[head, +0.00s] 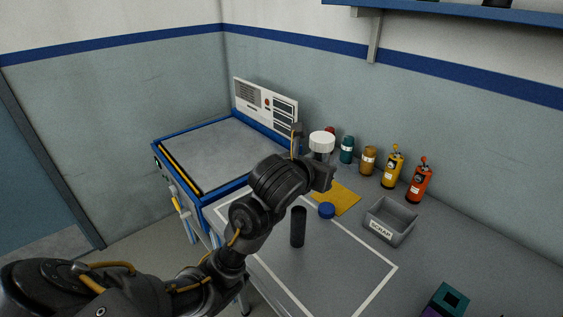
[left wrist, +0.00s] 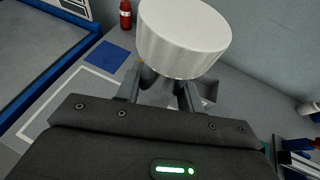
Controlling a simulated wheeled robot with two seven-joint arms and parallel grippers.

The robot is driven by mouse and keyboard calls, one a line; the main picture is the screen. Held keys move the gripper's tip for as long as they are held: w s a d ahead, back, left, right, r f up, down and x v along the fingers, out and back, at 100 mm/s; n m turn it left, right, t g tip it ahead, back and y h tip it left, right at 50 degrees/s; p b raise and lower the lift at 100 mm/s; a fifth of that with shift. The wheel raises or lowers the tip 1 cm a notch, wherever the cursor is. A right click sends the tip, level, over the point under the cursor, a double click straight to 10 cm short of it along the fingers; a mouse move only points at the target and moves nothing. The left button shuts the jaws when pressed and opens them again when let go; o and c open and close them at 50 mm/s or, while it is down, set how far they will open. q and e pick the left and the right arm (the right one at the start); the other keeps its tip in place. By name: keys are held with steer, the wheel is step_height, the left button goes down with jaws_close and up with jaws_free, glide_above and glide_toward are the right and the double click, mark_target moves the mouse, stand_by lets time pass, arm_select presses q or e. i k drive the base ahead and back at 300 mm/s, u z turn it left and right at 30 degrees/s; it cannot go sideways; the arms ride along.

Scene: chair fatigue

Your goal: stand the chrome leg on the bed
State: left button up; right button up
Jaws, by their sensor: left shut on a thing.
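My left gripper (head: 320,162) is shut on a piece with a wide white cap (head: 321,138) and a narrower grey stem, which I take to be the chrome leg. It is held cap up above the bench. In the left wrist view the white cap (left wrist: 184,40) fills the top middle, with the stem between the fingers (left wrist: 160,92); its lower end is hidden. The bed (head: 218,150) is a bare grey plate in a blue frame, left of and apart from the gripper. The bed also shows in the left wrist view (left wrist: 35,50). My right gripper is out of view.
A scrap bin (head: 391,222) and several bottles (head: 393,167) are to the right. A control panel (head: 265,105) rises behind the bed.

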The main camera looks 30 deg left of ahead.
mark_target(238, 157)
steer(key=k, duration=0.5)
steer(key=u, duration=2.4)
steer(key=i, duration=1.9)
steer(key=z, duration=3)
steer(key=i, duration=0.5)
